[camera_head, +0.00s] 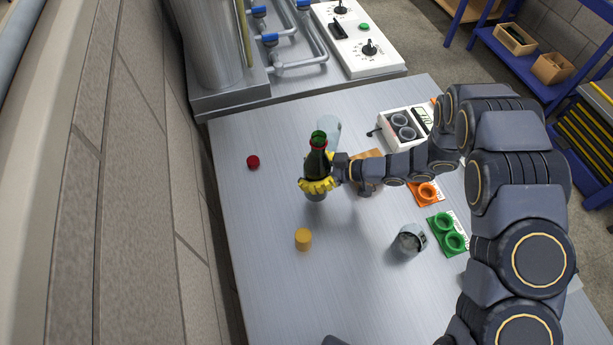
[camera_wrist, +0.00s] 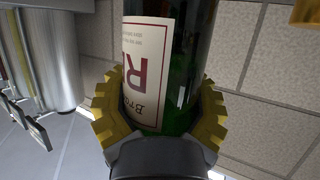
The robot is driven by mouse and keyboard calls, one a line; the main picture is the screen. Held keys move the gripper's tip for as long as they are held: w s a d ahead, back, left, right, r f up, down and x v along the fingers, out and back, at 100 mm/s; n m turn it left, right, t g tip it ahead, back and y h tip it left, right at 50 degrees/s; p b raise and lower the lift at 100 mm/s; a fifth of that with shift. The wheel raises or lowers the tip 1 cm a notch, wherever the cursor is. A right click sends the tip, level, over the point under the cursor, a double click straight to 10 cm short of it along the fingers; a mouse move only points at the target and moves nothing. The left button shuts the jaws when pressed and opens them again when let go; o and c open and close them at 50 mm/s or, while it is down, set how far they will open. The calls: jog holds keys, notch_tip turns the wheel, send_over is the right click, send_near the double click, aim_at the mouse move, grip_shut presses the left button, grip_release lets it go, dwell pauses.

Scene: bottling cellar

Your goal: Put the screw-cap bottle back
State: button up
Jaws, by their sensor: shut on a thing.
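A dark green bottle (camera_head: 317,161) stands roughly upright in my gripper, left of the table's middle. Its neck has a bright green rim and a red band. My gripper (camera_head: 316,187), with yellow toothed fingers, is shut around the bottle's body. In the wrist view the fingers (camera_wrist: 160,118) press on both sides of the green bottle (camera_wrist: 187,65), and its cream label with red and dark print appears upside down. The bottle's base is mostly hidden by the fingers, and I cannot tell whether it touches the table.
On the metal table (camera_head: 260,270) are a red cap (camera_head: 253,161), a yellow cylinder (camera_head: 303,238), a clear glass (camera_head: 329,128) close behind the bottle, and another glass vessel (camera_head: 410,239). Orange (camera_head: 427,193) and green (camera_head: 447,234) holders and a white device (camera_head: 405,128) are right. Front left is clear.

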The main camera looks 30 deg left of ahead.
aim_at(309, 179)
jog(key=shift+w+a+f, duration=0.2)
jog(key=shift+f, duration=1.6)
jog(key=shift+f, duration=0.1)
jog(key=o, duration=1.3)
jog(key=shift+w+d+r, duration=0.1)
jog(key=shift+d+r, duration=0.1)
jog(key=shift+d, duration=0.1)
jog(key=v, duration=1.1)
jog(key=shift+d, duration=0.2)
jog(key=shift+w+r, duration=0.1)
jog(key=shift+w, duration=0.05)
